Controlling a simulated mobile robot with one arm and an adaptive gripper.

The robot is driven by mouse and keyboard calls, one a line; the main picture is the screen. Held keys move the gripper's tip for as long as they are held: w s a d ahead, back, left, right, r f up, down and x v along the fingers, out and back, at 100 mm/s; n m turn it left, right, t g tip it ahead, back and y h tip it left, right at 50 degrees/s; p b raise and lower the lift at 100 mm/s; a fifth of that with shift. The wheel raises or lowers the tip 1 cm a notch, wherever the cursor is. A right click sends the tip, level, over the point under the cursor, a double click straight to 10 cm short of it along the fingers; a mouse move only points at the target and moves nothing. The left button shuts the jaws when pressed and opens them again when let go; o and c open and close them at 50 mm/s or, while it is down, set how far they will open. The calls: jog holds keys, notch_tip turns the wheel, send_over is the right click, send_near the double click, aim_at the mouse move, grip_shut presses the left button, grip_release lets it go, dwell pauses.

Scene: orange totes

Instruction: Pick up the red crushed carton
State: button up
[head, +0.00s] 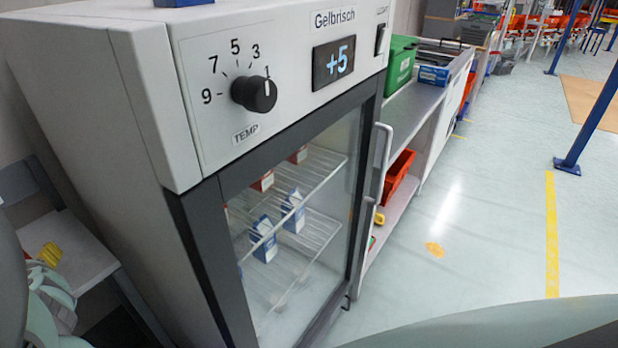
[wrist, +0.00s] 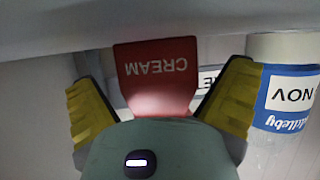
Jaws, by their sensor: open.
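In the wrist view a red carton (wrist: 155,68) with the word CREAM upside down shows between the two yellow fingers of my gripper (wrist: 164,80). The fingers are open, with a gap on each side of the carton. Its lower part in the picture is hidden behind the gripper's body, and I cannot tell how crushed it is. In the head view the yellow end of my gripper (head: 48,254) shows at the lower left, over a grey surface.
A white and blue container (wrist: 285,95) marked NOV stands close to the right finger. A fridge (head: 100,90) with its glass door shut holds red cartons (head: 263,181) and blue cartons (head: 264,238) on wire shelves. Open floor (head: 480,230) lies to the right.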

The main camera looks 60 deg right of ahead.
jog(key=shift+d, duration=0.1)
jog(key=shift+c, duration=0.3)
jog(key=c, duration=1)
jog(key=shift+r, duration=0.1)
